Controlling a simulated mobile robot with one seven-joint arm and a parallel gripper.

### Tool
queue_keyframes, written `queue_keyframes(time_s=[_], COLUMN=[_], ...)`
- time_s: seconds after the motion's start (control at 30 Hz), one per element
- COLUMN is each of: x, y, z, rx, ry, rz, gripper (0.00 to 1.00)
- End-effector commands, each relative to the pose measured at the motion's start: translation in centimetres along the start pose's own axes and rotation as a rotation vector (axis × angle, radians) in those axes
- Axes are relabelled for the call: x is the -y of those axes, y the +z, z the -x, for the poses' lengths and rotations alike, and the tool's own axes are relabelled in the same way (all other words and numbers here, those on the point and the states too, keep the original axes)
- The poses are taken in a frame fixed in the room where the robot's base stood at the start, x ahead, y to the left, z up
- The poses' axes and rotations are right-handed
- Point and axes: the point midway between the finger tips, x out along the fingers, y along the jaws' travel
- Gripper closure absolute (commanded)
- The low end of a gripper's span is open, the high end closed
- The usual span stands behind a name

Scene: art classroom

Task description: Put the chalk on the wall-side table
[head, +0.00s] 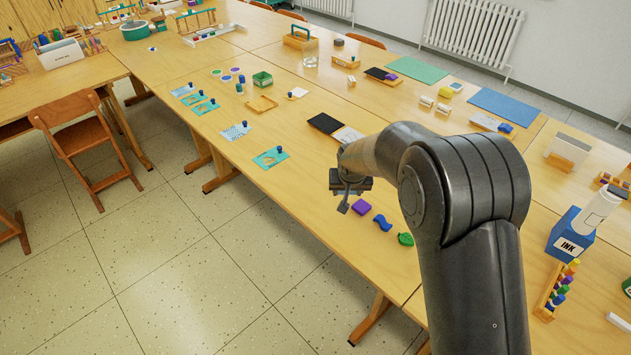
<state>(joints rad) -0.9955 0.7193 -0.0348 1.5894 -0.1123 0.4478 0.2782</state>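I cannot make out the chalk for certain. A small white bar (619,321) lies at the lower right edge, and I cannot tell whether it is chalk. My gripper (346,203) hangs over the near side of the long wooden tables, left of the purple block. Its fingers are small and partly hidden by my arm, so I cannot tell whether it is open or shut or holds anything. The table row on the radiator side (545,139) runs along the wall, pushed against the nearer row (290,187).
A purple block (358,209), a blue wavy piece (382,222) and a green piece (405,239) lie near my gripper. A blue ink box (571,236) and a peg rack (557,291) stand at right. A chair (80,118) stands left. The floor in front is clear.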

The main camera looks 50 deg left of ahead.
Motion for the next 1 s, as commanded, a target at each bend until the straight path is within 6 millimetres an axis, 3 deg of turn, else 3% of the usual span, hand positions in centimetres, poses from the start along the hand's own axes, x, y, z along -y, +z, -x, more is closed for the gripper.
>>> queue_keyframes(time_s=[0.2,0.33,0.53,0.8,1.0], x=[4.7,6.3,6.9,6.9,6.9], y=[-0.3,-0.5,-0.4,0.9,0.9], z=[-3.4,-4.7,-5.6,-8.7,-8.8], rx=[0.001,0.000,0.001,0.001,-0.001], ry=[0.000,0.000,0.001,0.001,0.000], rz=[0.004,0.002,-0.001,-0.001,-0.001], gripper=[0.70,0.70,0.70,0.70,0.70])
